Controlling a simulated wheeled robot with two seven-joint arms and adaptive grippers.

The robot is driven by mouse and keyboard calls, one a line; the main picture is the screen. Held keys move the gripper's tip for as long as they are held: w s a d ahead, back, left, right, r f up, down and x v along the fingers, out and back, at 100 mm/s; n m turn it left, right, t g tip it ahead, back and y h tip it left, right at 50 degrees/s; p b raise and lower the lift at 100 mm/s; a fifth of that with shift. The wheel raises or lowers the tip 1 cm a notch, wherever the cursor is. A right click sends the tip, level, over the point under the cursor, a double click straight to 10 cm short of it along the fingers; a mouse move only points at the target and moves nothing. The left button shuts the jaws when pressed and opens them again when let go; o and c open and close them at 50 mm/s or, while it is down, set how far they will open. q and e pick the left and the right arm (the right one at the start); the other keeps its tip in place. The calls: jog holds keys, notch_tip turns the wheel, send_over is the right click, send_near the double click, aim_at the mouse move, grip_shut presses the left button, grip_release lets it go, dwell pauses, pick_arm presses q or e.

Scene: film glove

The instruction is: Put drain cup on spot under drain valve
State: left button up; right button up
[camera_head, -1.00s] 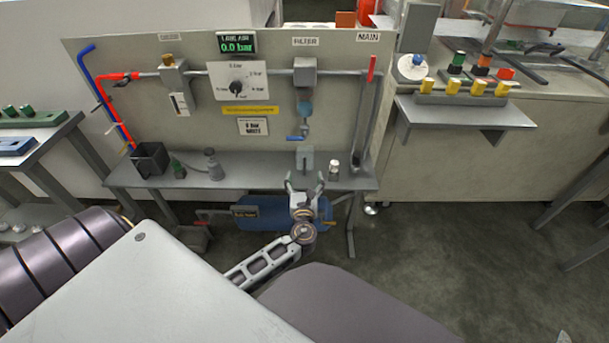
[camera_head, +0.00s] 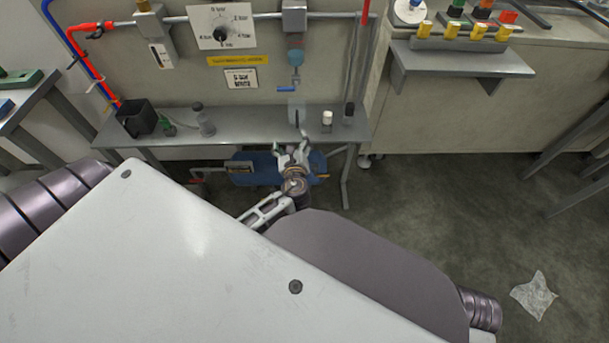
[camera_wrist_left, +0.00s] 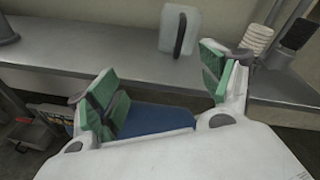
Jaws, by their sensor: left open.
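The drain cup (camera_head: 297,112) is a pale translucent cup on the bench below the filter column. In the left wrist view the cup (camera_wrist_left: 172,27) stands upright, with a dark handle facing me. The drain valve (camera_head: 290,88), with a blue lever, hangs under the filter bowl above the cup. The marked spot cannot be made out. My left gripper (camera_head: 291,147) is open and empty at the bench's front edge, short of the cup. Its green-padded fingers (camera_wrist_left: 160,85) are wide apart in the left wrist view, with the cup beyond them. My right gripper is not in view.
A blue tank (camera_head: 262,170) lies below. A crumpled cloth (camera_head: 534,295) is on the floor at right.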

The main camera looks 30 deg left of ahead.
pick_arm(q)
jog(key=s+d+f+n+g+h, duration=0.3)
jog(key=s+d+n+g+h, duration=0.1)
jog(key=s+d+n, duration=0.4)
jog(key=s+d+f+n+g+h, duration=0.3)
jog(key=s+d+n+g+h, duration=0.2)
jog(key=s+d+n, duration=0.4)
jog(key=s+n+h, duration=0.1)
jog(key=s+n, duration=0.3)
jog(key=shift+d+f+n+g+h, duration=0.2)
jog(key=shift+f+n+g+h, duration=0.1)
jog(key=shift+h, duration=0.1)
